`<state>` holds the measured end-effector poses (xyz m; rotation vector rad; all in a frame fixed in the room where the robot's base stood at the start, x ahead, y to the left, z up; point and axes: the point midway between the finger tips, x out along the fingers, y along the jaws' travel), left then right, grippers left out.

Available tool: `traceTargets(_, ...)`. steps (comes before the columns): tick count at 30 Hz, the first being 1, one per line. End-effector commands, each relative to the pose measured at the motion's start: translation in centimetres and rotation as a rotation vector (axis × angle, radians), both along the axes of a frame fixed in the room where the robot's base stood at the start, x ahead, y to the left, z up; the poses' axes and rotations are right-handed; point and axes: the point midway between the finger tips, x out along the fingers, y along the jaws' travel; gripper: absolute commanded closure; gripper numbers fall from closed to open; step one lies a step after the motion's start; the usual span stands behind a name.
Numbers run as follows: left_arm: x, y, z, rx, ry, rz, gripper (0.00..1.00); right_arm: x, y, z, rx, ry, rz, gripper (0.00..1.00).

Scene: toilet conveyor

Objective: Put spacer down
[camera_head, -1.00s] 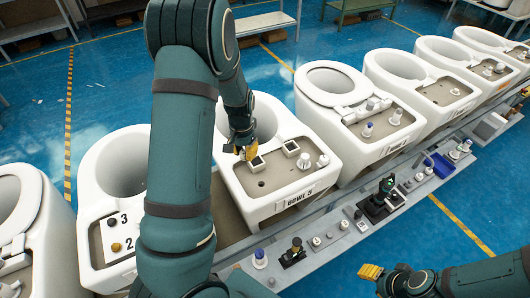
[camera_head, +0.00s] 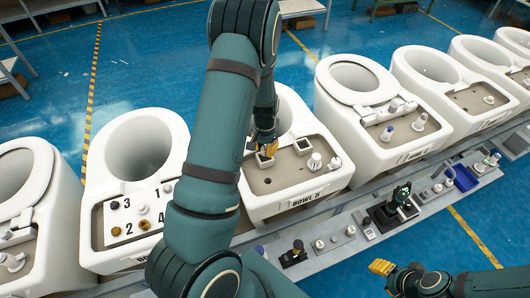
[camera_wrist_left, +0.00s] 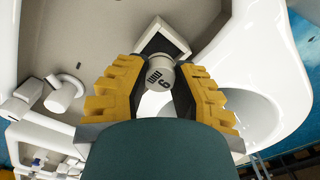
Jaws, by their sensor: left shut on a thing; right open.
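The spacer (camera_wrist_left: 158,74) is a short pale grey cylinder marked "6 mm" in the left wrist view. My left gripper (camera_wrist_left: 156,92) has its yellow fingers on both sides of it and is shut on it. A square frame with a dark inside (camera_wrist_left: 163,43) is just beyond the spacer. In the head view my left gripper (camera_head: 261,145) is low over the BOWL 5 deck (camera_head: 280,181), close above the left square frame (camera_head: 265,162). The spacer is hidden there, and contact with the frame cannot be told. My right gripper (camera_head: 382,267) is open and empty at lower right.
A second square frame (camera_head: 302,146) and white fittings (camera_head: 315,161) stand on the same deck. A numbered bowl (camera_head: 136,160) is on the left, and a bowl with a seat (camera_head: 360,85) is on the right. A grey rail (camera_head: 340,247) with small parts runs in front.

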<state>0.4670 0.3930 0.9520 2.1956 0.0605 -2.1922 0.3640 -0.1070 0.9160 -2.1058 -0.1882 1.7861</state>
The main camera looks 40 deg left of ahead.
Motion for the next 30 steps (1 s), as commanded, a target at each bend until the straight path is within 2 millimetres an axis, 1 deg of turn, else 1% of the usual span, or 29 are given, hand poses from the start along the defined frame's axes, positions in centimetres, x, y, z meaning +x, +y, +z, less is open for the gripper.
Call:
traceTargets(1,-0.1,0.0,-0.9,0.0,0.004,0.0,1.0,0.0,0.0,0.0,0.0,0.0,0.0,0.53)
traceTargets(3,-0.1,0.0,-1.9,-0.001,0.005,0.003,1.0,0.0,0.0,-0.1,0.0,0.0,0.0,0.53)
traceTargets(5,-0.1,0.0,-2.4,0.0,0.002,0.002,1.0,0.0,0.0,-0.1,0.0,0.0,0.0,0.53)
traceTargets(13,0.0,0.0,-2.6,0.0,0.0,0.001,1.0,0.0,0.0,-0.1,0.0,0.0,0.0,0.53)
traceTargets(17,0.0,0.0,-3.0,0.0,0.001,0.002,1.0,0.0,0.0,-0.5,0.0,0.0,-0.001,0.53)
traceTargets(18,0.0,0.0,-2.9,0.0,0.001,0.002,0.64,0.0,0.0,-0.4,0.0,0.0,0.0,0.53)
traceTargets(26,0.0,0.0,-2.8,0.0,0.0,0.002,0.64,0.0,0.0,-0.3,0.0,0.0,0.0,0.53)
traceTargets(30,0.1,0.0,-1.9,0.001,-0.002,0.001,0.64,0.0,0.0,0.0,0.0,0.0,0.0,0.53)
